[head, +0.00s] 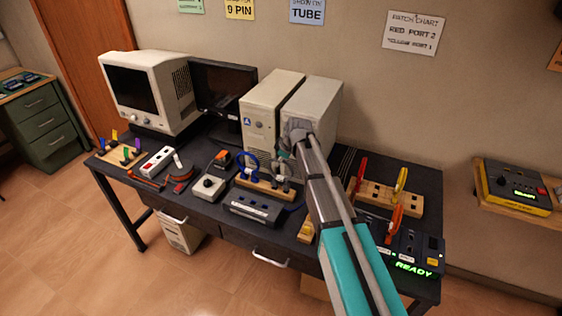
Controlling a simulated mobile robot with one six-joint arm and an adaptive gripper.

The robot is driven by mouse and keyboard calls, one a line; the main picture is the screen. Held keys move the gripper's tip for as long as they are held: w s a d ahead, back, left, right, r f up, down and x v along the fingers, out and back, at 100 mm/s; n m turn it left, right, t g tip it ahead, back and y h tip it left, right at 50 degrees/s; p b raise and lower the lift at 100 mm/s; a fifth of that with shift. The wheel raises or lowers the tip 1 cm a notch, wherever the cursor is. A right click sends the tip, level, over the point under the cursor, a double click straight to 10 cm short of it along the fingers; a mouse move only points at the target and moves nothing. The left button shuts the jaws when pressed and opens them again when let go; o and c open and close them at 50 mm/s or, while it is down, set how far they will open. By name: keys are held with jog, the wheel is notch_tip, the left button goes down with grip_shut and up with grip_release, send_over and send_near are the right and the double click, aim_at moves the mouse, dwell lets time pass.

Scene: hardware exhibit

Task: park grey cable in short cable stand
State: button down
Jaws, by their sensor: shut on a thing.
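My gripper (284,153) is small in the head view, partly hidden behind my own wrist and arm, in front of the beige computer towers. It is shut on what looks like the grey cable (281,172), a grey loop just below the fingers. The grey loop is over the right part of a low wooden stand (262,187). A blue cable loop (247,164) stands upright on the left part of that stand. I cannot tell whether the grey cable touches the stand or hangs just above it.
A grey switch box (253,210) lies in front of the stand. A wooden rack (376,192) with red, yellow and orange upright pieces is to the right, beyond my arm. Two beige towers (262,105) stand behind. A small grey box (208,187) is at left.

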jog(key=shift+f+b, duration=0.65)
dwell(1.7)
dwell(0.3)
jog(key=c, duration=0.5)
grip_release()
jog(key=shift+c, duration=0.2)
jog(key=o, duration=0.5)
jog(key=shift+o, duration=0.2)
jog(key=shift+r, duration=0.1)
jog(key=shift+p+v, duration=3.45)
jog(key=shift+v, duration=0.2)
